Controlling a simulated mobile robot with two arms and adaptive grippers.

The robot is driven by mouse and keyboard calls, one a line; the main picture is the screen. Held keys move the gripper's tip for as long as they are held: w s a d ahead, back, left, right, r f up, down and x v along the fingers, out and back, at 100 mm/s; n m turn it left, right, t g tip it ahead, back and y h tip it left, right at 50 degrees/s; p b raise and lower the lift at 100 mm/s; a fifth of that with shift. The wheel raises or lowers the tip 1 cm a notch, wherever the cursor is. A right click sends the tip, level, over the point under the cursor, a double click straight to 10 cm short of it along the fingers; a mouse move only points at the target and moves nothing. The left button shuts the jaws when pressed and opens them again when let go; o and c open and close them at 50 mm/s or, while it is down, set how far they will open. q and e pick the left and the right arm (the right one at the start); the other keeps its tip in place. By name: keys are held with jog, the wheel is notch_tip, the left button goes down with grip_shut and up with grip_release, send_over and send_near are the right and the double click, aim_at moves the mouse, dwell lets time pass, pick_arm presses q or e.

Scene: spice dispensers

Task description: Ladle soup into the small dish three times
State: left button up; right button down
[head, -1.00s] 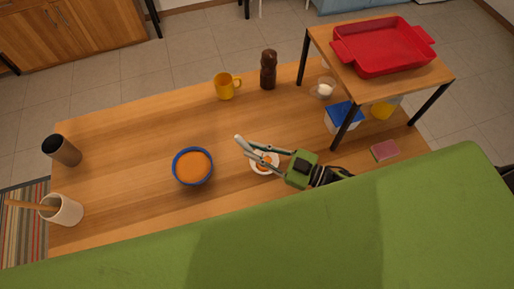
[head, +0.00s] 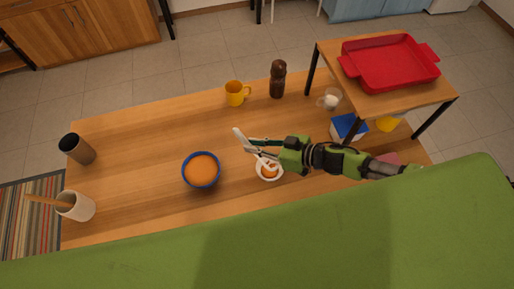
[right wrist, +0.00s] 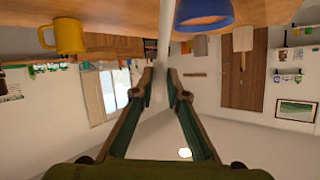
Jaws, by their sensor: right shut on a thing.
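The blue bowl (head: 201,170) holds orange soup and stands left of centre on the table. It also shows upside down at the top of the right wrist view (right wrist: 203,12). The small white dish (head: 268,179), with orange soup in it, is to the right of the bowl. My right gripper (head: 252,146) is shut on the ladle (head: 241,137), whose pale handle sticks out up and left. The handle also shows between the fingertips in the right wrist view (right wrist: 165,28). The ladle's lower end is at the dish; contact is unclear. My left gripper is out of view.
A yellow mug (head: 236,93) and a brown grinder (head: 278,78) stand at the back. A raised shelf with a red tray (head: 390,62) is on the right, with containers beneath. A dark tumbler (head: 77,149) and a white utensil pot (head: 77,206) are at left. The left-middle table is clear.

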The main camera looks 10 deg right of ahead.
jog(key=w+a+f+m+g+h, duration=0.1)
jog(key=w+f+m+g+h, duration=0.1)
jog(key=w+f+m+g, duration=0.1)
jog(key=shift+w+a+f+g, duration=0.15)
jog(key=shift+w+f+g, duration=0.6)
jog(key=shift+w+g, duration=0.6)
jog(key=shift+s+g, duration=0.2)
jog(key=shift+g, duration=0.05)
dwell(0.6)
